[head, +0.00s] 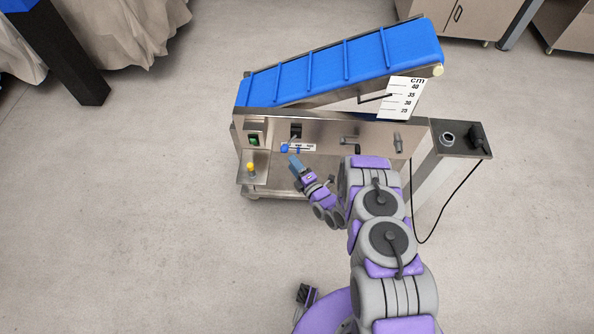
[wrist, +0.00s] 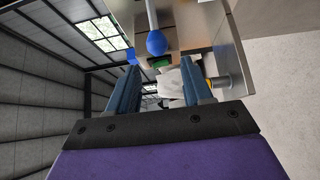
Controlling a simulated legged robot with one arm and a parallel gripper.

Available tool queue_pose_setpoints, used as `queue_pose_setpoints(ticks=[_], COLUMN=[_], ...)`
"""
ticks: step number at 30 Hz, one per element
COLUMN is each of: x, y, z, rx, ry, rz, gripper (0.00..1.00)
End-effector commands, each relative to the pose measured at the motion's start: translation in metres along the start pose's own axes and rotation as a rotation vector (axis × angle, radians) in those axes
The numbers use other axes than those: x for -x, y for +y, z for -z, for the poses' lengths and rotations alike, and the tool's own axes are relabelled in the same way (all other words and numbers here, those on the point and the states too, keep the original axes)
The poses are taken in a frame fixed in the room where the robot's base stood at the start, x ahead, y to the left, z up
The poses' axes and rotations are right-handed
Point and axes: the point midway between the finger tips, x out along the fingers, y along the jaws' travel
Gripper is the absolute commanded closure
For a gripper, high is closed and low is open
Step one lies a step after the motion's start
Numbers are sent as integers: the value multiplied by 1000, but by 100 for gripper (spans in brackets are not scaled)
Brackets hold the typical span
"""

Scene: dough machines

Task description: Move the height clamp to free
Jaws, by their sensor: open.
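The dough machine has a tilted blue conveyor (head: 345,62) and a steel front panel. The panel carries a lever with a blue knob (head: 285,149), a crank handle (head: 351,142) and a small grey clamp-like fitting (head: 397,142). No label shows which is the height clamp. My gripper (head: 294,161) is open just below the blue knob, close to the panel. In the wrist view my open gripper (wrist: 160,78) has its blue fingers apart, and a blue ball knob (wrist: 156,43) on a rod shows above them. I cannot tell whether they touch. Nothing is clearly held.
A cm height scale (head: 403,98) stands beside the conveyor. A green switch (head: 254,141) and a yellow-topped post (head: 251,169) are at the panel's left. A steel side shelf (head: 466,138) with a hanging cable is at the right.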

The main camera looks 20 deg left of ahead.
Motion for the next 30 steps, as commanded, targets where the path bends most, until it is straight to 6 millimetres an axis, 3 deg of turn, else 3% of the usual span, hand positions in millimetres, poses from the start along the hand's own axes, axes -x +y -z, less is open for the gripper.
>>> queue_pose_setpoints(ticks=[26, 30], x=[-60, -59], y=[-2, 1], z=[-1, -1], rx=[-1, -1], ry=[0, 0], rz=[-1, 0], gripper=[50, 50])
